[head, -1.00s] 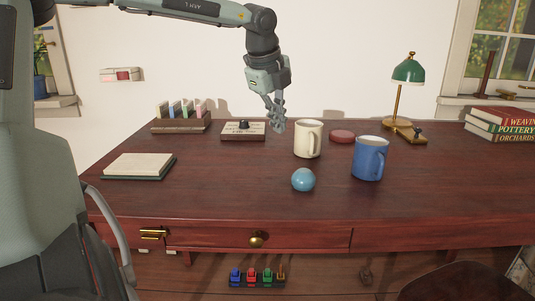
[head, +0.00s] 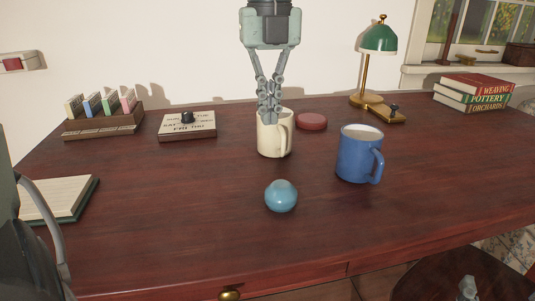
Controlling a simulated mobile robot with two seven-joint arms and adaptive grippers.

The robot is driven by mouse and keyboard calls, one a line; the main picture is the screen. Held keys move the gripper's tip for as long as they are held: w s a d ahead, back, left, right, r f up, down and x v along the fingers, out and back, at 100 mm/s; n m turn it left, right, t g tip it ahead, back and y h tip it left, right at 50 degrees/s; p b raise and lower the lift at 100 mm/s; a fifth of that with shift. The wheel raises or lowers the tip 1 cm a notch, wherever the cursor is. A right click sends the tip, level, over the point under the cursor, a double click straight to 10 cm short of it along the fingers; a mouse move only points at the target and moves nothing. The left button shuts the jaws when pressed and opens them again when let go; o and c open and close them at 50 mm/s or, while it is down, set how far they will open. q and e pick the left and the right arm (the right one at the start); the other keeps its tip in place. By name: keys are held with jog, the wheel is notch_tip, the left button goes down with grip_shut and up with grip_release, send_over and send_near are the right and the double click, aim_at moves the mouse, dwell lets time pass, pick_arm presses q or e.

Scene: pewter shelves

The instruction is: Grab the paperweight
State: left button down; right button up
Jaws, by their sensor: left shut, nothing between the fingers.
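The paperweight appears to be the shiny blue ball (head: 281,196) with a small flat top, on the desk in front of the mugs. My left gripper (head: 270,117) points down with its fingers shut and empty. It overlaps the rim of the cream mug (head: 273,139) in the picture; I cannot tell whether the tips are inside the mug or above it. The gripper is farther back than the ball and apart from it. My right gripper cannot be made out; a small grey part at the bottom right edge is unclear.
A blue mug (head: 359,154) stands right of the ball, and a red round tin (head: 311,121) lies behind. A green lamp (head: 379,40), books (head: 472,93), a calendar block (head: 188,125), a card rack (head: 104,122) and a notebook (head: 62,198) surround bare desk (head: 175,200).

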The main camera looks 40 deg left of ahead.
aim_at(269, 175)
pick_arm(q)
notch_tip(269, 175, down, 10)
jog(key=shift+s+d+f+b, duration=0.1)
jog(key=shift+f+b, duration=0.15)
jog(key=shift+b, duration=0.45)
jog(key=shift+s+d+r, duration=0.15)
jog(key=shift+s+d, duration=0.3)
jog(key=shift+d, duration=0.1)
jog(key=shift+s+d+r, duration=0.15)
jog(key=shift+s+d, duration=0.25)
jog(key=shift+d, duration=0.1)
jog(key=shift+s+d, duration=0.4)
jog(key=shift+d, duration=0.05)
pick_arm(e)
notch_tip(269, 175, up, 6)
jog(key=s+a+t+y, duration=0.1)
jog(key=t, duration=0.2)
jog(key=shift+s+a+y, duration=0.25)
jog(key=shift+s+y, duration=0.15)
jog(key=shift+f, duration=0.1)
